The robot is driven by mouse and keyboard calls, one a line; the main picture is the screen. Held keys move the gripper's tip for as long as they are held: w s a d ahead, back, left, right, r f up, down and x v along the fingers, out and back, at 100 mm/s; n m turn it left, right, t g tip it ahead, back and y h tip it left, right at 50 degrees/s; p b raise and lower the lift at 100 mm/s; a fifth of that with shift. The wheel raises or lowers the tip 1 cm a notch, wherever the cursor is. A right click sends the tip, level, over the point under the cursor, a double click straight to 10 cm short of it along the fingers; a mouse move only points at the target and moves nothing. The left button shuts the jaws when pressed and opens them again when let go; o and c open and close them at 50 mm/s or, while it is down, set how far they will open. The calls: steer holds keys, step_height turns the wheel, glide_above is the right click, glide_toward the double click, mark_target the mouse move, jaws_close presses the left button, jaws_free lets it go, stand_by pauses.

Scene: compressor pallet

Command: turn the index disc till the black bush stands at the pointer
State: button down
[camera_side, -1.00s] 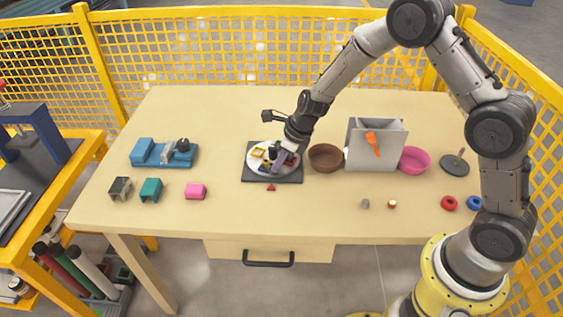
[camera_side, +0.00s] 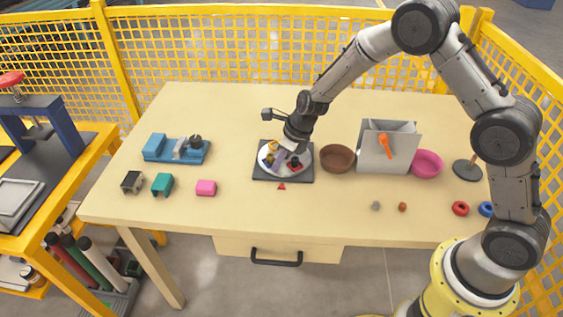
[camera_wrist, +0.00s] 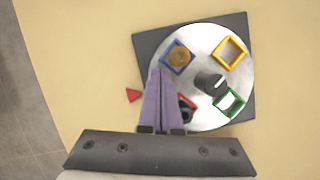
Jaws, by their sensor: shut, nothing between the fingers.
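The pale index disc (camera_wrist: 202,60) sits on a dark square base (camera_side: 263,176) on the table. The red triangular pointer (camera_wrist: 133,95) lies just off its front edge; it also shows in the side view (camera_side: 281,186). The disc carries a blue frame holding a brass-coloured bush (camera_wrist: 179,56), a yellow frame (camera_wrist: 230,51), a green frame (camera_wrist: 230,103) and a red frame. The black bush (camera_wrist: 187,111) is in the red frame, partly hidden by my fingers. The pointer faces between blue and red. My gripper (camera_wrist: 163,74) is shut and empty, its tips low beside the blue frame; contact is unclear.
A brown bowl (camera_side: 338,157) stands close right of the disc, then a grey box (camera_side: 375,160) with an orange tool and a pink bowl (camera_side: 427,164). A blue fixture (camera_side: 165,150) and coloured blocks lie left. The table in front is mostly clear.

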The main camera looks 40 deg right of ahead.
mark_target(264, 161)
steer(key=shift+w+a, duration=0.4)
steer(key=shift+w, duration=0.45)
steer(key=shift+w+a, duration=0.1)
steer(key=shift+w, duration=0.6)
steer(key=shift+w+m, duration=0.3)
steer(key=shift+m, duration=0.3)
